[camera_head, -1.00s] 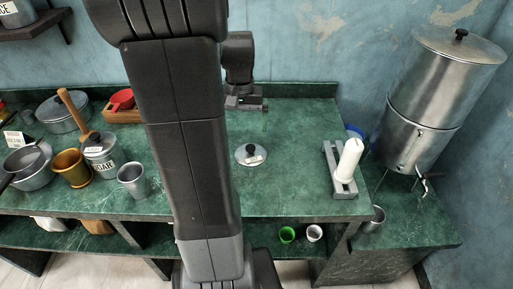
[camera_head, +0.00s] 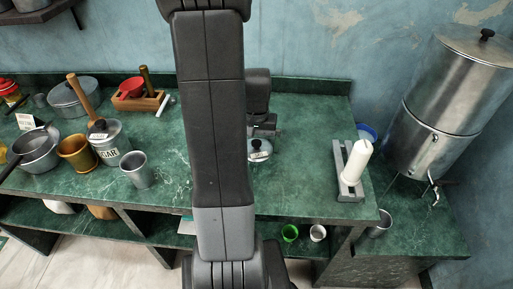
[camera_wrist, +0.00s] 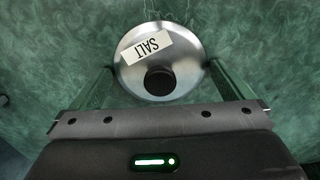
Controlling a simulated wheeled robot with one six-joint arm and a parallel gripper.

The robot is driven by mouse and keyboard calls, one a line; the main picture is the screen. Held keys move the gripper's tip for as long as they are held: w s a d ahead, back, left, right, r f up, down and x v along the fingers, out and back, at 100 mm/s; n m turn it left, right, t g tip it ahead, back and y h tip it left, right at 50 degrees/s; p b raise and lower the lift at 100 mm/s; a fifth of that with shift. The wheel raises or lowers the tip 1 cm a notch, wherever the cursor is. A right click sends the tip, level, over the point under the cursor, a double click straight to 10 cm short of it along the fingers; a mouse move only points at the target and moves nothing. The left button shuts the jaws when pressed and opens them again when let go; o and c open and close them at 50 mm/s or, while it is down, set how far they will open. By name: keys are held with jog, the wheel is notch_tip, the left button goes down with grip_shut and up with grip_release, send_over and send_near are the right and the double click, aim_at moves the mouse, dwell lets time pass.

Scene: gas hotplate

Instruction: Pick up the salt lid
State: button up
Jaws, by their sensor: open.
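The salt lid (camera_wrist: 187,52) is a round silver metal lid with a black knob and a white label reading SALT. It lies on the green marble counter and shows small in the head view (camera_head: 258,153), just below my gripper (camera_head: 264,131). In the wrist view my gripper (camera_wrist: 160,92) is open, with one finger on each side of the lid's lower part and the black knob between them. The fingers do not visibly hold the lid. I cannot tell how high they are above the counter. My arm hides part of the counter left of the lid.
A metal cup (camera_head: 138,170), a sugar canister (camera_head: 110,145) and a brass mortar (camera_head: 77,156) stand to the left. A candle-like white cylinder (camera_head: 357,161) on a grey stand is to the right, near a large metal urn (camera_head: 432,105). The counter around the lid is clear.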

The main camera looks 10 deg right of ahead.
jog(key=c, duration=1)
jog(key=shift+s, duration=0.1)
jog(key=shift+r, duration=0.1)
